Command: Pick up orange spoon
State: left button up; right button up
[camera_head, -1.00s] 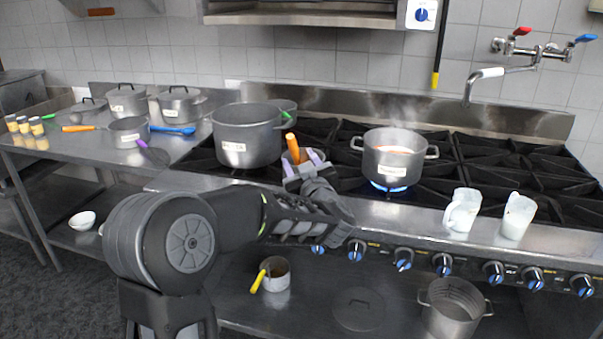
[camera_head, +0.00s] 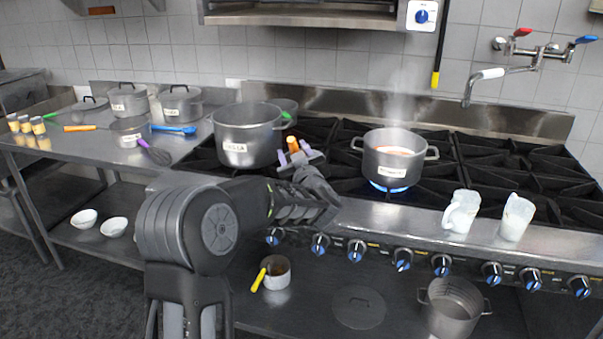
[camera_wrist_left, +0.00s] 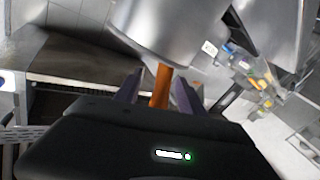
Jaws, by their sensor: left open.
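An orange handle (camera_head: 292,143) stands up beside the large pot on the stove, right at my left gripper; what its lower end joins is hidden. My left gripper (camera_head: 298,157) is over the front left of the stove, with purple fingers. In the left wrist view, the orange handle (camera_wrist_left: 161,84) shows between the two open fingers (camera_wrist_left: 158,88); I cannot tell whether they touch it. Another orange-handled utensil (camera_head: 79,128) lies on the left counter. My right gripper is not in view.
The large pot (camera_head: 245,148) stands close on the left of my gripper. A steaming pot (camera_head: 393,167) sits over a blue flame on the right. Two white jugs (camera_head: 462,212) (camera_head: 516,217) stand on the stove's front edge.

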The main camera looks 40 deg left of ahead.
pick_arm(q)
jog(key=shift+c, duration=0.4)
grip_shut()
dwell(0.4)
